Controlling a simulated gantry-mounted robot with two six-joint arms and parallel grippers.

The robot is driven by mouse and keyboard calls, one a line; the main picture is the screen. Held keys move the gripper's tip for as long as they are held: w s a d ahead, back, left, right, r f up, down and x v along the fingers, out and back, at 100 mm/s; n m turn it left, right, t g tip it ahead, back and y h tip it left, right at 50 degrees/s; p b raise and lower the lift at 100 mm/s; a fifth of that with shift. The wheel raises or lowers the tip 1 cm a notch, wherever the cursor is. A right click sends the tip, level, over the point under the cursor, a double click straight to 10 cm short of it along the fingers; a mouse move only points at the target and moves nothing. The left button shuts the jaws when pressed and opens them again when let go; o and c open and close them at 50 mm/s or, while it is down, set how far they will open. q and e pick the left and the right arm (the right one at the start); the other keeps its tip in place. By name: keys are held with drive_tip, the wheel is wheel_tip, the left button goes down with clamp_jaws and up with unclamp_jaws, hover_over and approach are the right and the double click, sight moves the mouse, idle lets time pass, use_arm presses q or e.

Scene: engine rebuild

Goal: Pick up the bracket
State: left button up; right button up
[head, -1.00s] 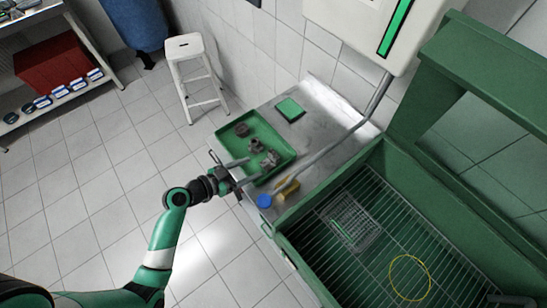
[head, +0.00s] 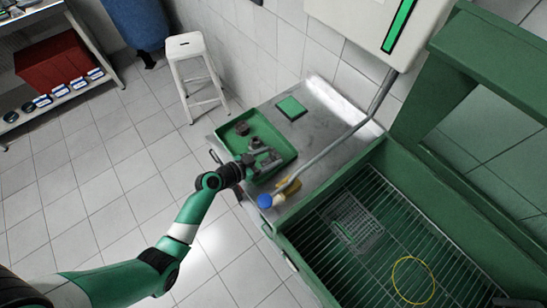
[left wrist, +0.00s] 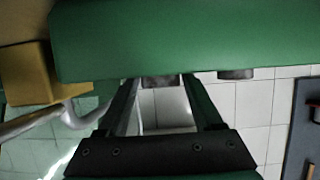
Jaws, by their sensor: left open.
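The green tray (head: 284,147) lies on the metal bench and holds several small dark grey metal parts. One part (head: 242,128) sits near its far left corner and another (head: 256,143) near its middle; I cannot tell which part is the bracket. My left gripper (head: 266,161) is open over the near part of the tray and hides some of what lies there. In the left wrist view, my open fingers (left wrist: 162,100) point at a grey part (left wrist: 160,82), partly hidden at the edge of a green surface. Contact is not clear. My right gripper is out of view.
A green wash basin (head: 310,220) with a wire rack stands at the right. A grey pipe (head: 345,135) crosses the bench beside the tray. A blue-ended brush-like tool (head: 265,200) and a green pad (head: 291,108) lie on the bench. A white stool (head: 184,45) stands behind.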

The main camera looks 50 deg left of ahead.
sight(273, 153)
use_arm(q)
drive_tip(key=shift+x, duration=0.95)
clamp_jaws()
drive_tip(key=shift+r, duration=0.55)
wheel_tip(273, 153, up, 3)
drive_tip(key=shift+f+p, duration=0.1)
drive_tip(key=shift+p, duration=0.9)
drive_tip(key=s+d+r+p, duration=0.5)
drive_tip(key=s+d+r, duration=0.3)
drive_tip(key=d, duration=0.3)
drive_tip(key=shift+s+r+p, duration=0.35)
drive_tip(key=shift+s+r, duration=0.05)
drive_tip(key=shift+r, duration=0.2)
